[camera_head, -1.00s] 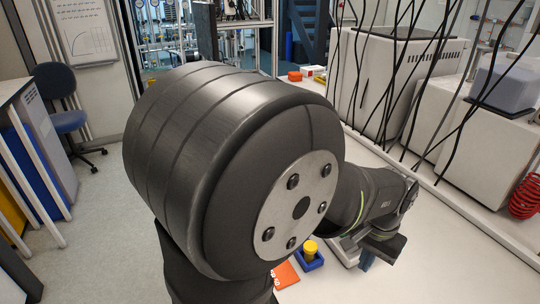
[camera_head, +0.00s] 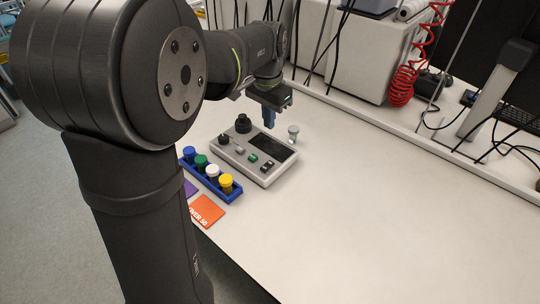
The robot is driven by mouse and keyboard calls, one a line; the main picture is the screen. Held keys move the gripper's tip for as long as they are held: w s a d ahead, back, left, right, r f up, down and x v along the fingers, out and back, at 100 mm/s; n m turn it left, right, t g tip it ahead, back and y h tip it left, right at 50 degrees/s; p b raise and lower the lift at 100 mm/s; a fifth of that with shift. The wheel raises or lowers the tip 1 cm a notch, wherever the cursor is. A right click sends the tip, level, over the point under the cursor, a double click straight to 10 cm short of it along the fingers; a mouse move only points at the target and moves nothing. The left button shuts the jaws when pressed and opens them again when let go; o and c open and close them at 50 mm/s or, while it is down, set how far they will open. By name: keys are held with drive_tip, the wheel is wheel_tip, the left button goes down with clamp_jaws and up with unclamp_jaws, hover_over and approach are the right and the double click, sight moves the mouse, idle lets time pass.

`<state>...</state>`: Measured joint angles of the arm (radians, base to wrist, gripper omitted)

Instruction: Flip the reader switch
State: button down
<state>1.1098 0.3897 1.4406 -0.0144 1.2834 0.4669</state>
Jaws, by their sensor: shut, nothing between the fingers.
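The reader (camera_head: 238,160) is a light grey box on the white bench, with a dark screen (camera_head: 272,146). I cannot tell for certain which control is the reader switch. My gripper (camera_head: 270,122) is shut and empty, pointing down over the far side of the reader, beyond the screen. Its blue fingertips look apart from the black control; whether they touch the reader cannot be told.
A blue rack (camera_head: 212,177) holds several vials with coloured caps in front of the reader. Orange (camera_head: 206,211) and purple cards lie beside it. A small pale knob-like item (camera_head: 293,131) stands right of my gripper. Cables and a red coiled hose (camera_head: 402,86) hang behind. The right bench is clear.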

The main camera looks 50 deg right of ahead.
sight(270, 163)
drive_tip(key=f, duration=1.4)
drive_tip(key=shift+d, duration=0.2)
drive_tip(key=shift+f, duration=0.1)
drive_tip(key=shift+f, duration=0.15)
drive_tip(key=shift+a, duration=0.1)
drive_tip(key=shift+a+r, duration=0.2)
drive_tip(key=shift+a, duration=0.45)
drive_tip(key=shift+r, duration=0.15)
